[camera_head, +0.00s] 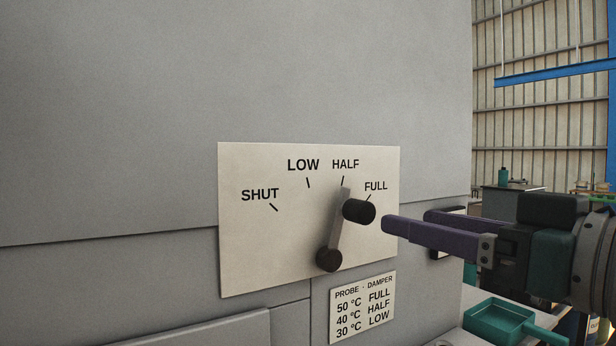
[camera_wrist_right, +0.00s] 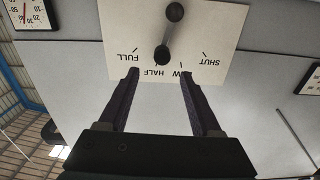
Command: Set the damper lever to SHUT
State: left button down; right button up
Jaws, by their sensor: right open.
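The damper lever (camera_head: 338,222) is a grey bar on a cream dial plate (camera_head: 248,250) marked SHUT, LOW, HALF and FULL. Its dark pivot is at the bottom, and its bar points up at the HALF mark. A black knob (camera_head: 359,211) sticks out from its upper end. My right gripper (camera_head: 406,221) is open and empty, just right of the knob and apart from it. In the right wrist view the plate appears upside down; the knob (camera_wrist_right: 162,53) lies ahead of the gap between my fingertips (camera_wrist_right: 160,75). My left gripper is not in view.
A card (camera_head: 362,307) below the plate pairs 50 °C with FULL, 40 °C with HALF and 30 °C with LOW. A green tray (camera_head: 500,322) sits at lower right. The wrist view shows gauges at top left (camera_wrist_right: 28,14) and right (camera_wrist_right: 309,80). The grey panel left of the plate is clear.

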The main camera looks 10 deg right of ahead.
aim_at(368, 212)
jog(key=p+x, duration=0.1)
jog(key=x, duration=0.7)
jog(key=shift+a+p, duration=0.25)
jog(key=shift+p, duration=0.05)
jog(key=shift+x, duration=0.8)
jog(key=shift+f, duration=0.1)
jog(key=shift+d, duration=0.1)
jog(key=c, duration=0.3)
grip_shut()
